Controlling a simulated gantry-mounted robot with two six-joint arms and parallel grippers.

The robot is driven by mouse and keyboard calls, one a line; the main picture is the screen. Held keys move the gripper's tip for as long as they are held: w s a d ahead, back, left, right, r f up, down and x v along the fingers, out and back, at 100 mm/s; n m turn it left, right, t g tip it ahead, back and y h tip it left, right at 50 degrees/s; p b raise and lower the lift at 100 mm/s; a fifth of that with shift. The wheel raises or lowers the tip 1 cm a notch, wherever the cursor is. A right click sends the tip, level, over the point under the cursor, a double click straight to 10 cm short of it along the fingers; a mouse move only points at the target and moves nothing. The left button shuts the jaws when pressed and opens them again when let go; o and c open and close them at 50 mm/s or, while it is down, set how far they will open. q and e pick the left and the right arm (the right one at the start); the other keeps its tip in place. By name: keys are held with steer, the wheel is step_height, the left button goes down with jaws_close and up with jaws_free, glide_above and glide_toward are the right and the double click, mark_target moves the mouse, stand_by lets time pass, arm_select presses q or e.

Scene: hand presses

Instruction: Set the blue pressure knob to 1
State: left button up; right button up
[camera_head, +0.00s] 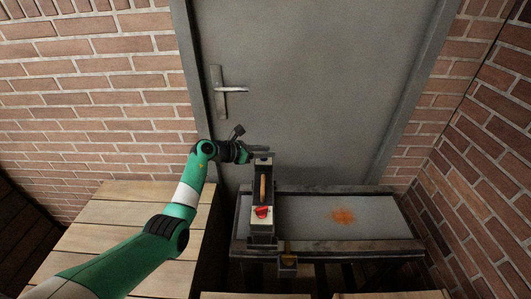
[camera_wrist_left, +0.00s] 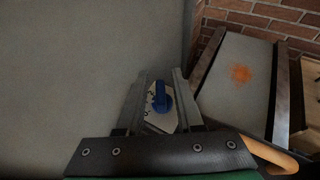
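The blue pressure knob (camera_wrist_left: 161,97) sits on a pale dial plate (camera_wrist_left: 162,121) with small dark marks, seen in the left wrist view. Its grip stands roughly upright in that picture; the marks are too small to read a setting. My left gripper (camera_wrist_left: 158,80) is open, with one finger on each side of the knob and gaps between. In the head view my left gripper (camera_head: 259,153) is at the top of the black press (camera_head: 263,190), and the knob cannot be made out there. My right gripper is in neither view.
The press carries an orange-brown handle (camera_head: 263,187) and a red knob (camera_head: 262,212) in front. It stands on the left end of a grey metal table (camera_head: 375,212) with an orange stain. A grey door (camera_head: 310,90) is behind; wooden planks (camera_head: 85,220) lie left.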

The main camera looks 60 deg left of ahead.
arm_select(q)
jaws_close()
steer(key=m+h+b, duration=0.1)
steer(key=h+b, duration=0.1)
steer(key=shift+f+m+b, duration=0.3)
steer(key=shift+m+b, duration=0.05)
steer(key=shift+m, duration=0.05)
steer(key=shift+r+m+h, duration=0.2)
steer(key=shift+m+h, duration=0.1)
steer(key=shift+h, duration=0.1)
steer(key=shift+d, duration=0.1)
steer(key=shift+o, duration=1.2)
jaws_free()
steer(key=shift+r, duration=0.1)
